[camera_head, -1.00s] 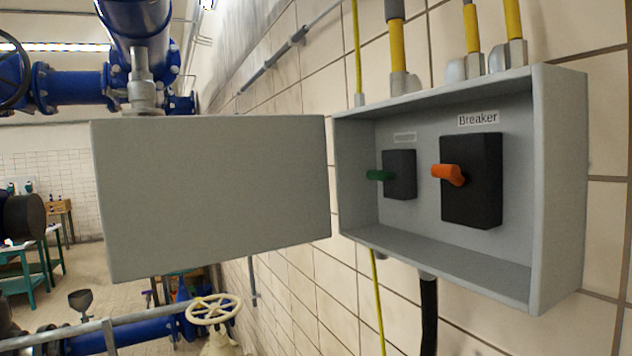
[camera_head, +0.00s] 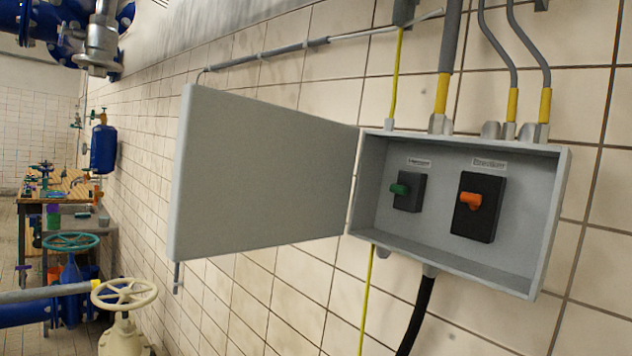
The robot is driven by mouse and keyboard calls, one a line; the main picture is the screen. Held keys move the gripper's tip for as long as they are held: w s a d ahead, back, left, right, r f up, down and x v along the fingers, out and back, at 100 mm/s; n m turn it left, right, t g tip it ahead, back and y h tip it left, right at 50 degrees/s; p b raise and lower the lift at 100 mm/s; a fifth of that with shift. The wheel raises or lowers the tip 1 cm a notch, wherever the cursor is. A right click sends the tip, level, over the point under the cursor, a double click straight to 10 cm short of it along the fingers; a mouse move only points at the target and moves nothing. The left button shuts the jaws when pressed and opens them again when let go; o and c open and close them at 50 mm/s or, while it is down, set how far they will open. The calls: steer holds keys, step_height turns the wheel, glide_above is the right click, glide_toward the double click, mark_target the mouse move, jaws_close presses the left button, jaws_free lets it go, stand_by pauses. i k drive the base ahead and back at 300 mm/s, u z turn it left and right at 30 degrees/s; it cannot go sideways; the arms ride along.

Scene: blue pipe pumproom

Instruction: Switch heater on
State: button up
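A grey electrical box (camera_head: 553,225) is mounted on the tiled wall at the right. Its door (camera_head: 265,180) stands open to the left. Inside, a black switch with a green knob (camera_head: 399,189) sits at the left under a small label that is too blurred to read surely. A larger black switch with an orange knob (camera_head: 470,200) sits at the right under a label that reads like "Breaker". Both knobs stick out toward the left. My gripper does not show in this view.
Conduits (camera_head: 449,50) and a yellow cable (camera_head: 397,80) enter the box from above. A black cable (camera_head: 415,315) leaves below. A cream handwheel (camera_head: 124,294) and blue pipes stand at the lower left. A wooden workbench (camera_head: 60,185) is farther back.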

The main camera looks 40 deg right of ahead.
mark_target(394, 188)
steer(key=u, duration=0.05)
steer(key=k, duration=1.25)
steer(key=z, duration=1.1)
steer(key=i, duration=1)
